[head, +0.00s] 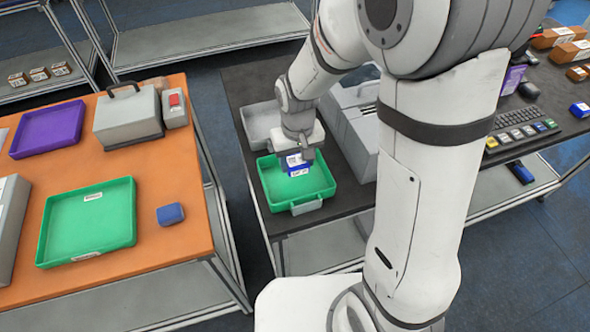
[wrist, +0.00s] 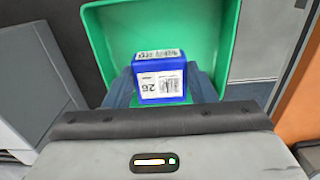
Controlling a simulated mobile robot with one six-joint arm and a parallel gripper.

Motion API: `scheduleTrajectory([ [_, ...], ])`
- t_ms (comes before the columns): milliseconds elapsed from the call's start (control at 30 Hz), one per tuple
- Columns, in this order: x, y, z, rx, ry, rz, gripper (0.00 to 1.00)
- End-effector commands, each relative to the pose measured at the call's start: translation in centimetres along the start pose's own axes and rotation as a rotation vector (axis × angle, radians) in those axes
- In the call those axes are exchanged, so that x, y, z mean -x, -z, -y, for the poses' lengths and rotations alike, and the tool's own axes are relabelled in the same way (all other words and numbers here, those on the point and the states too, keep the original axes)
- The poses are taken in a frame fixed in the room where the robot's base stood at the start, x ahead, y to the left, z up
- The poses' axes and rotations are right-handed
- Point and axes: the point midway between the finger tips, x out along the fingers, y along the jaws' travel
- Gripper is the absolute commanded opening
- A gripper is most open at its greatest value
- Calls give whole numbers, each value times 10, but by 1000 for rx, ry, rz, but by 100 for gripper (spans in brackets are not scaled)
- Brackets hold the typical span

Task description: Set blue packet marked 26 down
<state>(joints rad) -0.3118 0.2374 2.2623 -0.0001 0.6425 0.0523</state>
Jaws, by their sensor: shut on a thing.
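The blue packet marked 26 (wrist: 162,84) is held between the fingers of my gripper (wrist: 164,90), with its white labels showing in the wrist view. In the head view the blue packet (head: 297,168) is at the gripper's tip (head: 299,160), over the green tray (head: 318,187) on the dark table. In the wrist view the green tray (wrist: 215,25) spreads out behind the packet. I cannot tell whether the packet touches the tray floor. The gripper partly hides the packet's sides.
A grey tray (head: 259,124) lies behind the green one, and a grey machine (head: 357,135) stands to its right. The orange table (head: 165,238) at left bears another green tray (head: 92,222), a purple tray (head: 48,129) and a small blue object (head: 170,214). A keyboard (head: 519,122) lies at right.

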Motion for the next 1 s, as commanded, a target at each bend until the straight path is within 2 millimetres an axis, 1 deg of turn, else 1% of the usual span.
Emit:
scheduleTrajectory([
  [167,-17,0,5,11,0,2,24],
  [300,-38,-1,6,15,0,4,24],
  [400,-48,0,6,16,0,1,24],
  [500,-51,0,6,16,0,-1,24],
  [700,-51,0,7,17,0,-2,24],
  [833,-56,0,7,17,0,-1,24],
  [867,-54,0,7,17,0,-1,53],
  [1000,-54,0,7,17,0,-1,64],
])
